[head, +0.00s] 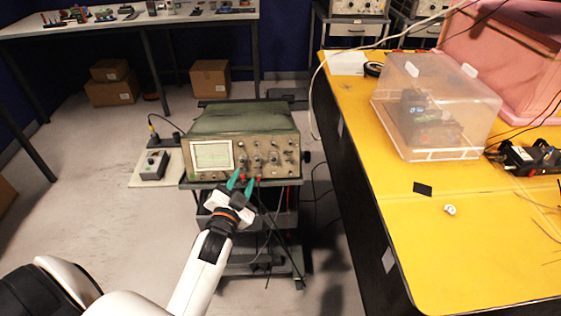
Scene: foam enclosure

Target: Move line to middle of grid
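A green-grey oscilloscope (245,121) stands on a cart, its front panel facing me. Its pale gridded screen (213,156) is at the panel's left; I cannot clearly make out the line on it. Several knobs (257,160) and small controls fill the panel right of the screen. My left gripper (242,180) is in front of the lower panel, just right of the screen's lower edge. Its two teal fingers are apart with a gap between them and hold nothing I can see. I cannot tell whether they touch the panel. My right gripper is out of view.
Dark cables (266,222) hang from the oscilloscope's front beside my gripper. A small grey box (153,165) sits on a board left of the cart. A yellow table (385,215) with a clear plastic box (437,110) stands to the right. Open floor lies to the left.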

